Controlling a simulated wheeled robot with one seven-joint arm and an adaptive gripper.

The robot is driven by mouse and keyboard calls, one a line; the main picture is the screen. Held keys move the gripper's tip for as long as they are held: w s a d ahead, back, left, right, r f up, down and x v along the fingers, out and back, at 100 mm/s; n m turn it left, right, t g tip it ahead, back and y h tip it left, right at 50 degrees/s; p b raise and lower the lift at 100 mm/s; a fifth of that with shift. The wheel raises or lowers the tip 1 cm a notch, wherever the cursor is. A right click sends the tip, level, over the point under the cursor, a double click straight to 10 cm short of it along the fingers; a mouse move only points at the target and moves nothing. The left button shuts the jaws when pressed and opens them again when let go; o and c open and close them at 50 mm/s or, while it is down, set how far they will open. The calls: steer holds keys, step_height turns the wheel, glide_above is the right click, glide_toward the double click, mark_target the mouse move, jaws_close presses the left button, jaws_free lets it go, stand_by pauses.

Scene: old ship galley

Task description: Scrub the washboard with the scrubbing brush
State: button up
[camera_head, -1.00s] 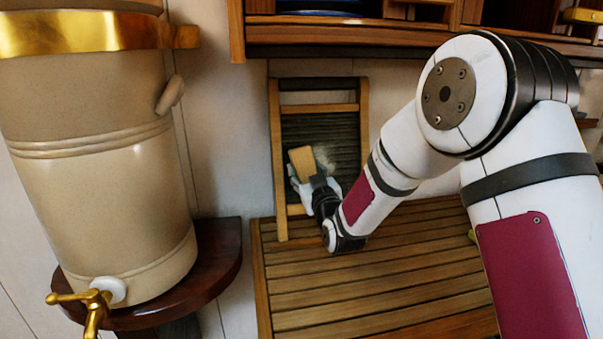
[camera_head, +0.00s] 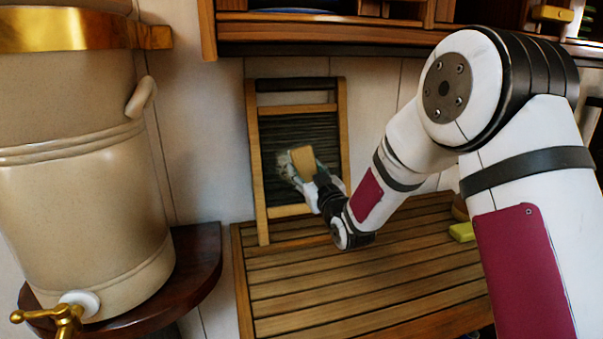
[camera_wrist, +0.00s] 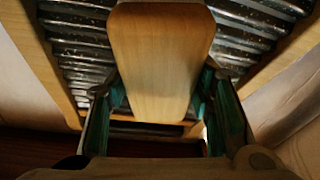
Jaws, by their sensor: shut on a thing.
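The washboard (camera_head: 326,133) leans upright against the wall, with a wooden frame and a dark ribbed panel. My gripper (camera_head: 313,181) is in front of its lower half, shut on the scrubbing brush (camera_head: 303,159). The brush has a pale wooden back, and its light bristles face the ribbed panel. In the wrist view the brush (camera_wrist: 162,60) sits between the two fingers (camera_wrist: 165,105), with the washboard's metal ribs (camera_wrist: 75,45) behind it. The brush hides the bristle tips there, so I cannot tell how firmly they touch the ribs.
A slatted wooden counter (camera_head: 330,290) lies below the washboard, mostly clear. A yellow block (camera_head: 462,232) lies at its right side. A large beige container (camera_head: 80,190) with a brass tap (camera_head: 62,314) stands on a dark shelf (camera_head: 205,262) at left. A wooden shelf (camera_head: 300,35) hangs above.

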mark_target(319, 157)
steer(key=shift+w+d, duration=0.25)
steer(key=shift+d, duration=0.6)
steer(key=shift+w+d, duration=0.2)
steer(key=shift+d, duration=0.65)
steer(key=shift+w+r, duration=0.3)
steer(key=shift+r, duration=0.5)
steer(key=shift+s+a, duration=0.35)
steer(key=shift+a, duration=0.8)
steer(key=shift+s+a, duration=0.4)
steer(key=shift+a, duration=0.75)
steer(key=shift+s+a, duration=0.35)
steer(key=shift+a, duration=0.8)
steer(key=shift+s+a, duration=0.2)
steer(key=shift+a, duration=0.65)
steer(key=shift+s+a, duration=0.15)
steer(key=shift+a, duration=0.65)
steer(key=shift+w+a+r, duration=0.1)
steer(key=shift+r, duration=0.65)
steer(key=shift+w+d+b, duration=0.5)
steer(key=shift+d, duration=1.2)
steer(key=shift+w+d+b, duration=0.45)
steer(key=shift+w+d, duration=0.1)
steer(key=shift+d, duration=1.2)
steer(key=shift+w+d+b, duration=0.5)
steer(key=shift+d, duration=1.2)
steer(key=s+d+r+p, duration=0.1)
steer(key=s+p, duration=0.2)
steer(key=s, duration=0.2)
steer(key=shift+s+d+r, duration=0.25)
steer(key=shift+s+r, duration=0.05)
